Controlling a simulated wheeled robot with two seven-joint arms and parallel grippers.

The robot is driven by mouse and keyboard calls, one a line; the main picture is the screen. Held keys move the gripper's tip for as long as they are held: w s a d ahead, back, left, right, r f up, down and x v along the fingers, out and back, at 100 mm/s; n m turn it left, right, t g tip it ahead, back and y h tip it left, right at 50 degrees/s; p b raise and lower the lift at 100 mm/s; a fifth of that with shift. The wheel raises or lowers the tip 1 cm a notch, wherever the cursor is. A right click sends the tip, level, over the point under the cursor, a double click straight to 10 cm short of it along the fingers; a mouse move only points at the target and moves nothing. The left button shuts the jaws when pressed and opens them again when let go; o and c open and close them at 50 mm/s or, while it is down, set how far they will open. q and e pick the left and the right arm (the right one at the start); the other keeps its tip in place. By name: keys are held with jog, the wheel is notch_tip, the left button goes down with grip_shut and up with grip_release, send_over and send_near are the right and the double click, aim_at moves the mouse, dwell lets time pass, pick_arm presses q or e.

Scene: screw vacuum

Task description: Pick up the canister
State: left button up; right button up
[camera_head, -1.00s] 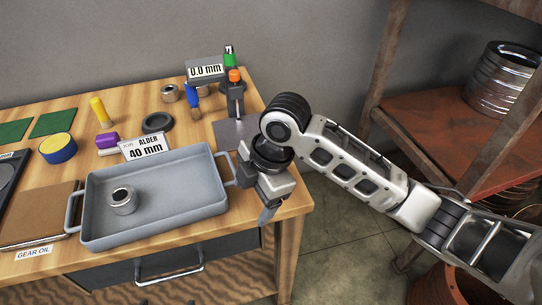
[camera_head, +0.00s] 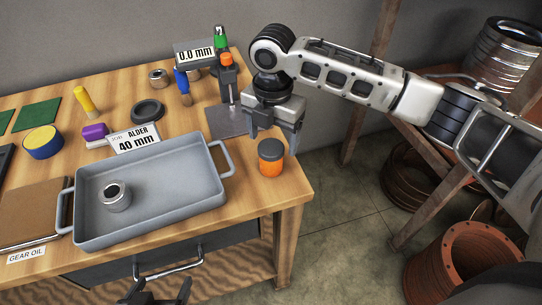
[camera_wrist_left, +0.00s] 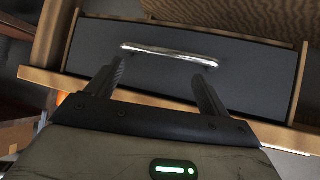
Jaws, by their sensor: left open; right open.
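An orange canister with a dark grey lid (camera_head: 271,170) stands upright on the right end of the wooden table, right of the grey tray. My right gripper (camera_head: 274,135) is open and empty, just behind and above the canister in the head view. I cannot tell how far it is from the lid. My left gripper (camera_head: 160,292) shows at the bottom edge of the head view, open and empty, in front of the drawer. The left wrist view shows its two parted fingers (camera_wrist_left: 158,80) with the drawer front beyond them. The canister is not clearly seen there.
The grey tray (camera_head: 203,187) holds a metal ring part (camera_head: 115,195). The drawer handle (camera_head: 168,268) juts out at the front. A measuring stand (camera_head: 228,82) is behind the canister. A wooden shelf (camera_head: 424,214) and a rusty cylinder (camera_head: 462,262) are at right.

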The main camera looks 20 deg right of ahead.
aim_at(271, 157)
jog(key=f, duration=0.6)
jog(key=shift+s+a+f, duration=0.1)
jog(key=shift+a+f, duration=0.1)
jog(key=c, duration=1.1)
